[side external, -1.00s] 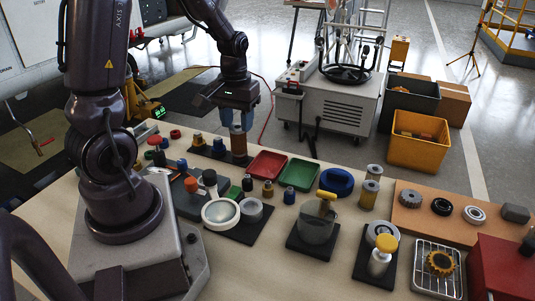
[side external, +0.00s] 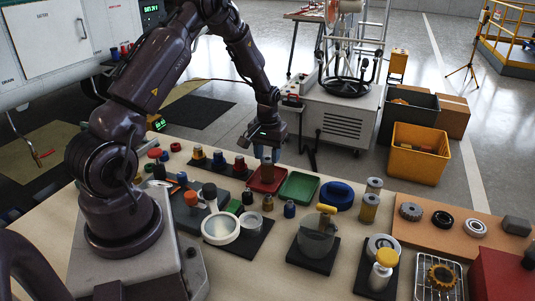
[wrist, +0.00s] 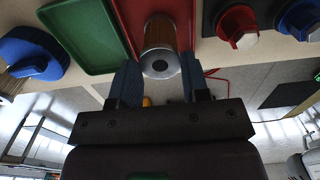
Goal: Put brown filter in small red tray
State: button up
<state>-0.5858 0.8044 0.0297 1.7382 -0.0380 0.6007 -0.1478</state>
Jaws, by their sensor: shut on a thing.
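The brown filter (side external: 267,173), a cylinder with a metallic end, hangs upright below my gripper (side external: 267,155) in the side view. My gripper is shut on it. The filter is over the small red tray (side external: 256,187), and I cannot tell whether its bottom touches the tray floor. In the wrist view the filter (wrist: 160,45) stands between the two blue fingers of my gripper (wrist: 158,82), with the red tray (wrist: 127,14) behind it. The filter hides part of the tray.
Small coloured-cap parts (side external: 218,159) stand on a black mat to the left. A white-rimmed round dish (side external: 221,228) is nearer the front.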

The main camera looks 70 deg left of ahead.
aim_at(268, 159)
jog(key=shift+f, duration=0.2)
jog(key=o, duration=0.9)
jog(key=d+r+m+t, duration=0.1)
jog(key=d+r, duration=0.2)
jog(key=r, duration=0.6)
jog(key=d+r+m, duration=0.1)
jog(key=d+r, duration=0.2)
jog(key=r, duration=0.7)
jog(key=s+d+r+m+t, duration=0.1)
jog(key=s+d+r+m, duration=0.1)
jog(key=s+d, duration=0.3)
jog(key=s+d+r+m+t, duration=0.2)
jog(key=s+d+r, duration=0.2)
jog(key=d, duration=0.3)
jog(key=s+d+r+m+t, duration=0.1)
jog(key=s+d+r+m, duration=0.2)
jog(key=s+d, duration=0.3)
jog(key=shift+s+d+t, duration=0.2)
jog(key=shift+t, duration=0.1)
